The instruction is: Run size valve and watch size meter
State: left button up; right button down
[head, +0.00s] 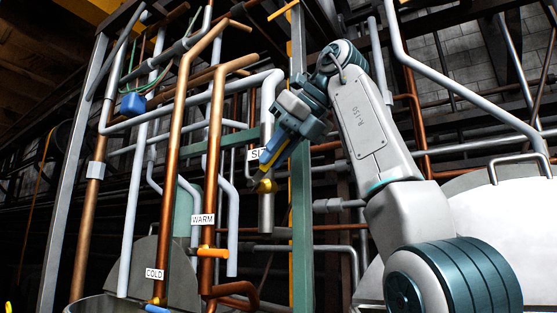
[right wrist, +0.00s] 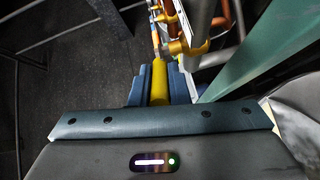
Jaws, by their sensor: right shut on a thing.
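The size valve (head: 265,186) has a yellow body on a grey vertical pipe (head: 267,210). A white label starting with "SI" (head: 257,155) is beside it, partly hidden by my right gripper. My right gripper (head: 275,152) is at the valve, its blue fingers shut on the yellow handle. In the right wrist view the yellow handle (right wrist: 159,80) lies between the blue fingers, with the yellow valve body (right wrist: 184,48) beyond it. I cannot make out a size meter in either view. My left gripper is not in view.
Copper pipes labelled WARM (head: 203,219) and COLD (head: 155,274) stand left of the valve. An orange handle (head: 212,250) and a blue handle (head: 157,309) sit low on them. A green post (head: 301,220) stands close right of the valve. A metal vat (head: 480,205) is at right.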

jog(key=shift+w+a+r+h, duration=0.1)
jog(key=shift+a+r+h, duration=0.1)
jog(key=shift+h, duration=0.1)
dwell(0.4)
jog(key=c, duration=1.4)
grip_release()
jog(key=shift+d, duration=0.1)
jog(key=p+v, duration=0.2)
jog(key=v, duration=0.8)
jog(key=shift+d+r, duration=0.2)
jog(key=shift+r, duration=0.1)
